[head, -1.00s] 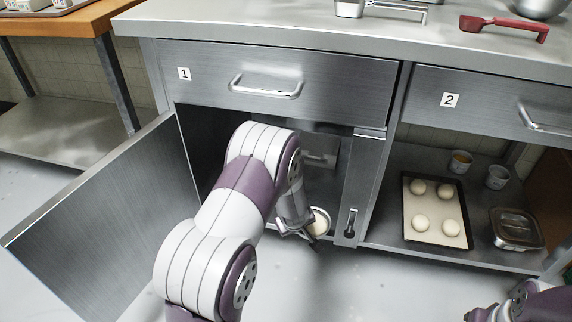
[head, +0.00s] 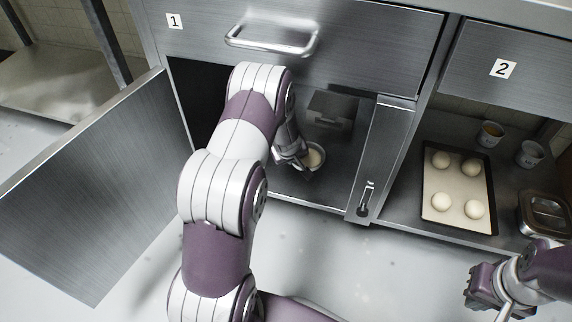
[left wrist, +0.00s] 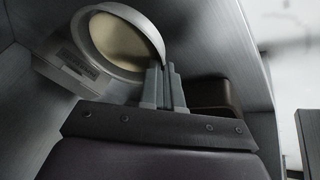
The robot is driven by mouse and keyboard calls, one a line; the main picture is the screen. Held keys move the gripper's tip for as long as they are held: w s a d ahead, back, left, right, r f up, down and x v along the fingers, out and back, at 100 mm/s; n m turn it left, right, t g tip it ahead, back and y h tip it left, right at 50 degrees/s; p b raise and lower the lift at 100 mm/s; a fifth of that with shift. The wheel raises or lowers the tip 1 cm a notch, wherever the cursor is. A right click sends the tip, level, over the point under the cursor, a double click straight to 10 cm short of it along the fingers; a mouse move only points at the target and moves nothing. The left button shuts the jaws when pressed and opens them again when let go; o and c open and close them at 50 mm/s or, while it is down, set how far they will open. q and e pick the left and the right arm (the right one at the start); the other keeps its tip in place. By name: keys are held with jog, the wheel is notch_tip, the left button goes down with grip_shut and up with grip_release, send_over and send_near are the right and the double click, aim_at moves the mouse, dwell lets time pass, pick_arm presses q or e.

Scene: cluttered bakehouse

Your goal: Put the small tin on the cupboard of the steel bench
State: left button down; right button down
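The small tin (head: 315,157) is round with a pale cream inside. It is inside the open cupboard (head: 310,190) under drawer 1 of the steel bench, low near the cupboard floor. My left arm reaches in through the doorway, and my left gripper (head: 303,168) is at the tin's near left side. In the left wrist view the gripper's fingers (left wrist: 164,85) are close together on the rim of the tin (left wrist: 120,42), which is tilted in that picture. Whether the tin's base touches the floor cannot be told. My right gripper (head: 482,290) is outside at the lower right; its fingertips are unclear.
The cupboard door (head: 95,190) stands wide open at the left. A dark box (head: 335,108) is farther back in the cupboard. Right of the divider, a shelf holds a tray (head: 455,222) of dough balls, two small tubs and a steel container (head: 545,213).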

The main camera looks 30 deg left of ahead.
pick_arm(q)
jog(key=shift+w+a+f, duration=0.3)
jog(key=shift+a+f, duration=0.15)
jog(key=shift+a, duration=0.2)
jog(key=shift+w+a+f, duration=0.3)
jog(key=shift+a+f, duration=0.1)
jog(key=shift+a, duration=0.2)
jog(key=shift+w+a+f+b, duration=0.1)
jog(key=shift+a+f+b, duration=0.1)
jog(key=shift+f+b, duration=0.1)
notch_tip(320, 180, down, 4)
jog(key=b, duration=0.3)
jog(key=shift+b, duration=0.4)
jog(key=shift+r, duration=0.25)
jog(key=c, duration=1.8)
grip_release()
jog(key=shift+f, duration=0.2)
jog(key=o, duration=0.5)
jog(key=shift+c, duration=0.2)
jog(key=shift+r, duration=0.1)
